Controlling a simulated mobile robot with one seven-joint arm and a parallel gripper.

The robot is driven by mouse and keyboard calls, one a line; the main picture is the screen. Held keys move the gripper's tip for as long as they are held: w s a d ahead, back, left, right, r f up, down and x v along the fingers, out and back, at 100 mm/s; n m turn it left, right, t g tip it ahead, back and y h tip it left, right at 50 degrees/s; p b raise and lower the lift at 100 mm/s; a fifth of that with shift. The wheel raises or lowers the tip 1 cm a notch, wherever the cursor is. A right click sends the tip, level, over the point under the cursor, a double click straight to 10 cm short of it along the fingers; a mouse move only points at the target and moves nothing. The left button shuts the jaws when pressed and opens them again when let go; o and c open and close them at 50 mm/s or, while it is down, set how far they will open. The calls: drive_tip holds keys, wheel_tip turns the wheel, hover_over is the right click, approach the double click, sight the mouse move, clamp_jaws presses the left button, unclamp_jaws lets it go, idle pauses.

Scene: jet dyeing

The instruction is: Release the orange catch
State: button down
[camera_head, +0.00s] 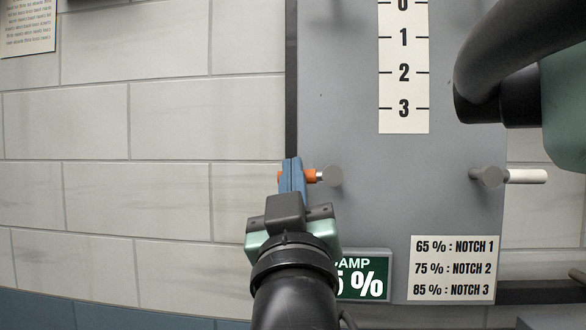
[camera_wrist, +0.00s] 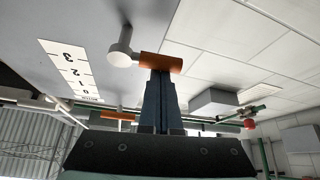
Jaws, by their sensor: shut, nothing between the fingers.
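The orange catch (camera_head: 312,176) is on the left side of the grey panel, beside a grey round knob (camera_head: 331,175). My gripper (camera_head: 292,164) is in front of it and hides its middle; a bit of orange shows on both sides of the blue fingers. In the wrist view the orange catch (camera_wrist: 161,63) lies across the tips of my shut fingers (camera_wrist: 160,76), with the grey knob (camera_wrist: 122,54) at its left end. The fingers look very close to the catch; I cannot tell if they touch it. Nothing shows held between them.
The grey panel (camera_head: 350,120) carries a notch scale (camera_head: 404,70), a notch table (camera_head: 454,268) and a partly covered green percent sign (camera_head: 372,276). A white handle (camera_head: 525,176) sticks out at the right.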

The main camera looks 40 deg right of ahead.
wheel_tip(320, 180, down, 5)
drive_tip(key=s+d+n+y+b, duration=0.1)
drive_tip(key=s+d+n+y, duration=0.1)
drive_tip(key=n+y, duration=0.8)
drive_tip(key=n, duration=0.9)
drive_tip(key=shift+s+d, duration=0.2)
drive_tip(key=shift+s, duration=0.2)
drive_tip(key=shift+s+d, duration=0.1)
drive_tip(key=shift+r, duration=0.1)
